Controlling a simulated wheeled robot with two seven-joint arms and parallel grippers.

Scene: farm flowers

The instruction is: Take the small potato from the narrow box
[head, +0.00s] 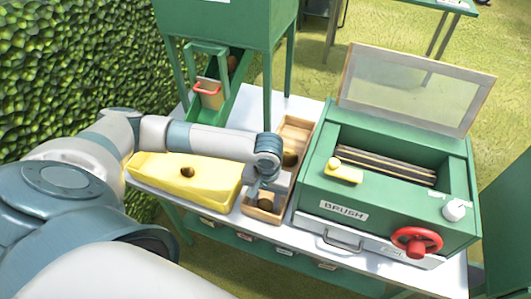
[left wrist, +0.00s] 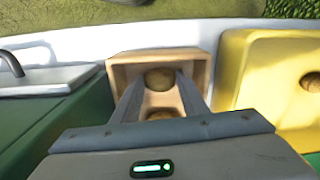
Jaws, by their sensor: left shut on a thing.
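A second potato (left wrist: 160,113) shows lower between the fingers, partly hidden by the gripper. Another potato (head: 290,158) lies farther back in the box in the head view. My right gripper is not in view.
The brush machine (head: 345,210), with a raised clear lid and red handwheel (head: 416,242), stands close right. A green chute (head: 216,104) with a red handle is behind.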

